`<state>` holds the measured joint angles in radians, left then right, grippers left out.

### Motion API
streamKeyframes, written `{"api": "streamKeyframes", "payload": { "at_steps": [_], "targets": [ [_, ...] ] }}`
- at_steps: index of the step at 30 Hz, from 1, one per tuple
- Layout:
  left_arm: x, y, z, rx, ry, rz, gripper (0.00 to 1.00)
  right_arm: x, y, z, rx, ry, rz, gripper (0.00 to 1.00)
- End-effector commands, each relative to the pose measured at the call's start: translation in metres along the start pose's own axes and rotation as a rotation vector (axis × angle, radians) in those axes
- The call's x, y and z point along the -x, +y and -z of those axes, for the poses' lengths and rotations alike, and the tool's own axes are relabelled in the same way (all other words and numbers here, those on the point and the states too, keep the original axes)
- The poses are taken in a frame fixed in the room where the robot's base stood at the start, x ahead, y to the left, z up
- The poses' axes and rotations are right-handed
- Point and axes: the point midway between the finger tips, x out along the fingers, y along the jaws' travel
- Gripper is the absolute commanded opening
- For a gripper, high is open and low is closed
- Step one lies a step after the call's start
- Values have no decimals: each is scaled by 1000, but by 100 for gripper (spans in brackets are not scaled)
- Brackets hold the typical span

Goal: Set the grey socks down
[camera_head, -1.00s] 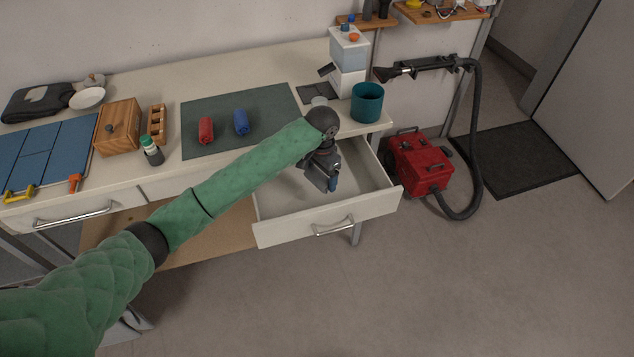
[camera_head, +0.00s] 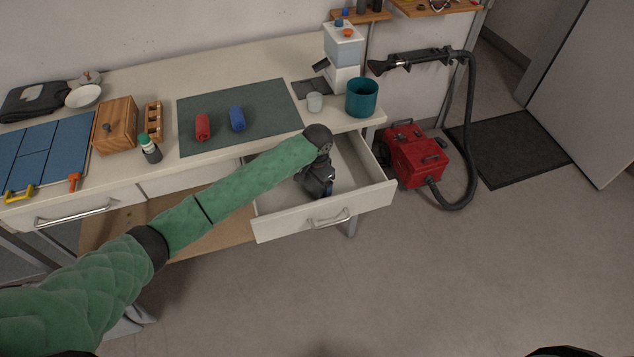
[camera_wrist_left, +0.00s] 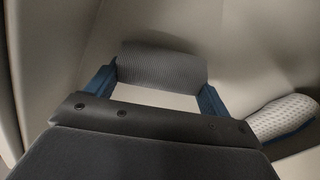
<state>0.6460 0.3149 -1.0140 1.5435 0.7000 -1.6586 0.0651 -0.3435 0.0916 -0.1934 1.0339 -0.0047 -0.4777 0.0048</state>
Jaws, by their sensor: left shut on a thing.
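The grey socks (camera_wrist_left: 163,66) are a ribbed grey roll in the left wrist view, between the blue fingers of my left gripper (camera_wrist_left: 155,88). The gripper is shut on them. In the head view, my left gripper (camera_head: 327,190) points down inside the open drawer (camera_head: 362,200), and the socks are hidden there behind the gripper and arm. The drawer's pale walls surround the gripper in the wrist view. I cannot tell whether the socks touch the drawer floor.
A white dotted item with a blue edge (camera_wrist_left: 285,117) lies beside the gripper in the drawer. Above, the worktop holds a red roll (camera_head: 202,127) and a blue roll (camera_head: 237,119) on a green mat (camera_head: 265,97), and a teal pot (camera_head: 362,97). A red vacuum (camera_head: 416,160) stands right of the drawer.

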Motion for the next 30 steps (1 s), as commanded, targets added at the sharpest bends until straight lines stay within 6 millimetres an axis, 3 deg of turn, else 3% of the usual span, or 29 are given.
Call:
{"api": "streamKeyframes", "payload": {
  "at_steps": [1, 2, 5, 17, 20, 30],
  "targets": [
    [-1, 0, 0, 0, 0, 0, 59, 0, 0, -1, 0, -1, 0, 36],
    [-1, 0, 0, 0, 0, 0, 83, 0, 0, -1, 0, -1, 0, 36],
    [-1, 0, 0, 0, 0, 0, 100, 0, 0, -1, 0, -1, 0, 36],
    [8, 0, 0, 0, 1, -1, 100, -4, 2, 1, -1, -5, -2, 36],
    [19, 0, 0, -1, 2, 0, 100, 6, -9, 13, -5, -3, 9, 36],
    [75, 0, 1, -1, 2, 1, 100, 36, -18, 44, -19, -28, 22, 36]
  ]
}}
